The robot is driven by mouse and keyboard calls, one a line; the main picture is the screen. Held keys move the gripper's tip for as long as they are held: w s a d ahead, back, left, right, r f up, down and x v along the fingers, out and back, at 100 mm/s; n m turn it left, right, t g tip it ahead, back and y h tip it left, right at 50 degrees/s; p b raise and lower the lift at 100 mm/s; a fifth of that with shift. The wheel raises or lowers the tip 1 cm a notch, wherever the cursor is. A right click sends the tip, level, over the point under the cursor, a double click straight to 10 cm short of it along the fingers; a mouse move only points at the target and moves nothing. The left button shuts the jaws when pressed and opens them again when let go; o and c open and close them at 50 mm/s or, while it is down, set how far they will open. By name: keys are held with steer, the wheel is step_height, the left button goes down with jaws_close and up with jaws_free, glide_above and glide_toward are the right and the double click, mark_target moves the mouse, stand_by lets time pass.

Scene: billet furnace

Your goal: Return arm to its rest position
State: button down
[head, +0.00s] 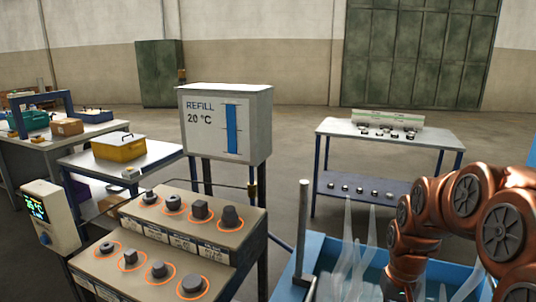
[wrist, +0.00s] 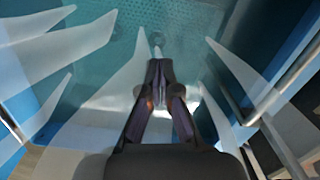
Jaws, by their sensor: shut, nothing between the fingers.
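My copper-coloured arm (head: 440,215) comes in from the right in the head view and bends down over a blue tank (head: 345,255). In the head view its end is cut off by the bottom edge, so the fingers do not show there. In the wrist view my gripper (wrist: 159,68) is shut and empty, its dark fingertips together. It points down into the tank, where a teal perforated floor (wrist: 115,62) shows. Pale translucent wisps (head: 350,262) rise around the gripper and hide parts of the tank. I cannot tell how far the fingertips are from the floor.
Left of the tank stands a stepped rack (head: 190,232) with several dark pieces in orange-ringed places. Behind it is a REFILL 20 °C box (head: 225,125). An upright grey post (head: 301,230) stands at the tank's left side. A table (head: 340,128) with small parts stands behind.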

steer(key=s+a+r+n+p, duration=0.1)
steer(key=s+a+r+p, duration=0.2)
steer(key=s, duration=0.9)
steer(key=s+a+r+g+p, duration=0.1)
steer(key=s+a+r+p, duration=0.2)
steer(key=s, duration=0.9)
steer(key=a+r, duration=0.3)
steer(key=r, duration=0.1)
steer(key=shift+r+n, duration=0.2)
steer(key=shift+n, duration=0.2)
